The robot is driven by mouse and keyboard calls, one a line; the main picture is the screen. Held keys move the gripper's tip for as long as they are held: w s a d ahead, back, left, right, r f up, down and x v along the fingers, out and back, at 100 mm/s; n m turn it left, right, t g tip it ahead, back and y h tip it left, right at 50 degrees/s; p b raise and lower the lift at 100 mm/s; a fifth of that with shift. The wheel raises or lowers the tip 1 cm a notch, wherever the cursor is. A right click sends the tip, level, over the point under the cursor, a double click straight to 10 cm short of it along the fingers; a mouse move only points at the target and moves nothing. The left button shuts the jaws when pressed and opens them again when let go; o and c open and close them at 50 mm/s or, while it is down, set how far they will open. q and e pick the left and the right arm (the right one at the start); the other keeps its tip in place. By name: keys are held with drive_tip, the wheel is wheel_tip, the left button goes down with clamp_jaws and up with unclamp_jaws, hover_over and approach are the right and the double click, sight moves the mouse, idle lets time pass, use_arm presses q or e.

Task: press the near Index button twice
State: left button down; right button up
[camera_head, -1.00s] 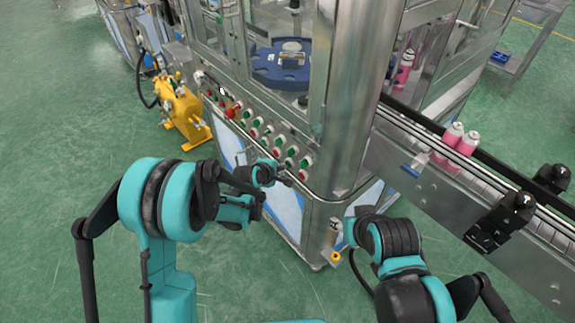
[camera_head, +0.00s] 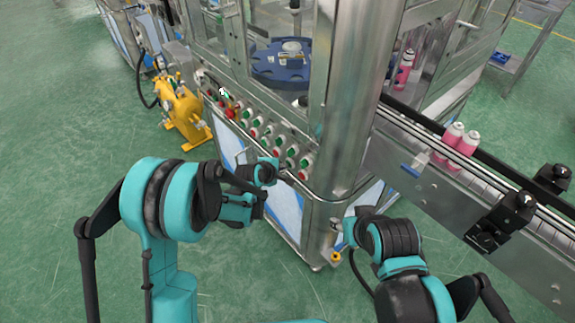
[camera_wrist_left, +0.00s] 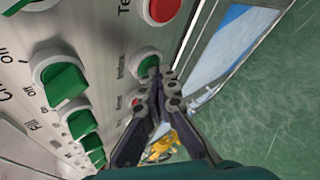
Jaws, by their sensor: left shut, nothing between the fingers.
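The near Index button is a green round button (camera_wrist_left: 149,66) in a pale ring, beside a label that seems to read "Index" in the left wrist view. My left gripper (camera_wrist_left: 165,76) is shut and empty, its tips close beside the button's lower right edge; whether they touch it I cannot tell. In the head view the left gripper (camera_head: 281,172) is at the near end of the button panel (camera_head: 262,128), partly hiding the low buttons. My right gripper (camera_head: 337,226) is low in front of the machine's corner, too small to tell its state.
A red button (camera_wrist_left: 162,8) sits above the green one in the wrist view, and green knobs (camera_wrist_left: 66,86) line the panel's left. A blue disc (camera_head: 283,68) is inside the machine.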

use_arm(q)
drive_tip(key=shift+s+a, duration=0.5)
drive_tip(key=shift+a, duration=0.1)
drive_tip(key=s+a, duration=0.1)
drive_tip(key=a, duration=0.1)
drive_tip(key=s+a+b, duration=0.1)
drive_tip(key=s+a, duration=0.1)
idle(0.4)
idle(0.8)
